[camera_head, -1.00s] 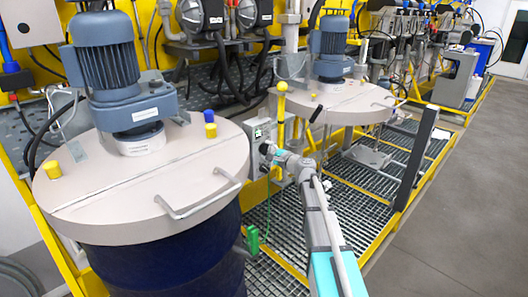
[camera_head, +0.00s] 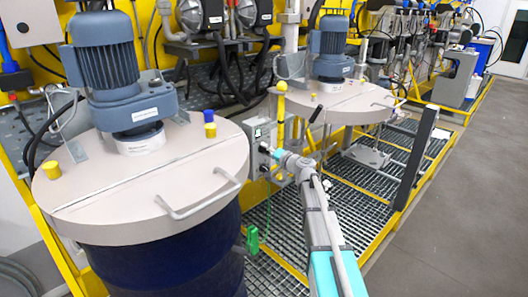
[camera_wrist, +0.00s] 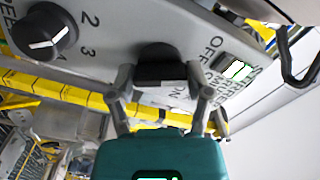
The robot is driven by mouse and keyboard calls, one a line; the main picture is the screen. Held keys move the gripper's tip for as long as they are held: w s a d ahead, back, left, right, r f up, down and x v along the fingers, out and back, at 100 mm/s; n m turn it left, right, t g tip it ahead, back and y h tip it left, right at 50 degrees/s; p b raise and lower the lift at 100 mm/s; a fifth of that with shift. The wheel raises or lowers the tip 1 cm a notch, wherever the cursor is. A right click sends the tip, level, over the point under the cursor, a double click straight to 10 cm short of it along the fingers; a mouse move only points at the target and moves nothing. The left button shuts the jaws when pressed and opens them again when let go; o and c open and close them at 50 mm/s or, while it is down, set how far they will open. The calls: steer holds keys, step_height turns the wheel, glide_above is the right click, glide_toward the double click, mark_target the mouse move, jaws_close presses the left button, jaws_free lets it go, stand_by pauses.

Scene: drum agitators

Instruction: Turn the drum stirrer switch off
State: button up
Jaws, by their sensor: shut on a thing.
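The drum stirrer switch (camera_wrist: 160,52) is a black knob on a grey panel, at the middle of the wrist view. OFF is printed to its right and ON below it. My gripper (camera_wrist: 161,80) has one finger on each side of the knob and is shut on it. In the head view my gripper (camera_head: 272,151) is at the grey control box (camera_head: 259,133) between the two drums; the knob is too small to tell there.
A black speed dial (camera_wrist: 45,32) with numbers is left of the switch, and a lit white and green rocker (camera_wrist: 238,68) is right of it. The large blue drum (camera_head: 165,262) stands close on the left. A green plug (camera_head: 253,240) hangs below the box. Open floor (camera_head: 450,220) lies right.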

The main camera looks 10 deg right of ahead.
steer(key=shift+n, duration=1.2)
steer(key=o, duration=1.1)
steer(key=shift+d, duration=0.1)
steer(key=shift+o, duration=0.2)
steer(key=v, duration=1.2)
